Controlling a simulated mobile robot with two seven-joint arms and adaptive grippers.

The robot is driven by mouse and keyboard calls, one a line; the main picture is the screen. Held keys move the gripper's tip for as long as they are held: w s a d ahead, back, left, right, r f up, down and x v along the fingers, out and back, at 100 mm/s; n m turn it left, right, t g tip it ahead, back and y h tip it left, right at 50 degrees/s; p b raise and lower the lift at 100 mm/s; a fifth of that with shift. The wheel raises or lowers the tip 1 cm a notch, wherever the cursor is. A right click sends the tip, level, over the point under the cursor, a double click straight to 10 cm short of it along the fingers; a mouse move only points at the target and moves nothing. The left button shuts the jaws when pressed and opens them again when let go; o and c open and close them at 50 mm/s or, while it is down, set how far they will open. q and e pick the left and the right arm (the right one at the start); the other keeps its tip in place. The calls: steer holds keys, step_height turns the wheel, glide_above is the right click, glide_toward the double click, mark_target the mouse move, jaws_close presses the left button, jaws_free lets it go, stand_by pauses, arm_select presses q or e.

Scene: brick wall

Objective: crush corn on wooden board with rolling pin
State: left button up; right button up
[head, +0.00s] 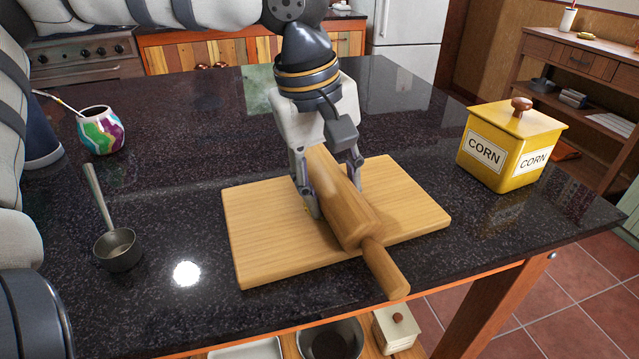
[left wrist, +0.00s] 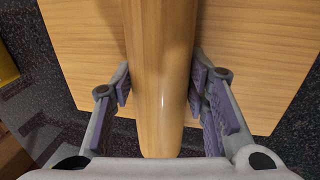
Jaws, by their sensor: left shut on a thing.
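The wooden rolling pin (head: 345,205) lies lengthwise over the wooden board (head: 410,200), one handle sticking out past the board's front edge. My left gripper (head: 336,200) comes down from above and is shut on the rolling pin's body, a finger on each side. In the left wrist view the pin (left wrist: 160,60) runs between the two finger pads (left wrist: 161,88), with the board (left wrist: 85,40) beneath. I cannot make out corn on the board; the pin and fingers hide part of it. My right gripper is not in view.
A yellow canister marked CORN (head: 512,145) stands right of the board. A metal ladle (head: 117,248) and a colourful cup with a straw (head: 100,130) are on the left. The dark countertop (head: 180,190) is clear between them and the board.

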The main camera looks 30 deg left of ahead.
arm_select(q)
steer(key=shift+w+d+f, duration=0.1)
steer(key=shift+w+d, duration=0.5)
steer(key=shift+w, duration=0.2)
steer(key=shift+w+d, duration=0.55)
steer(key=shift+w, duration=0.2)
steer(key=shift+s+a, duration=0.5)
steer(key=shift+s, duration=0.2)
steer(key=shift+s+a+f, duration=0.1)
steer(key=shift+s+a, duration=0.6)
steer(key=shift+s, duration=0.25)
steer(key=shift+r, duration=4.15)
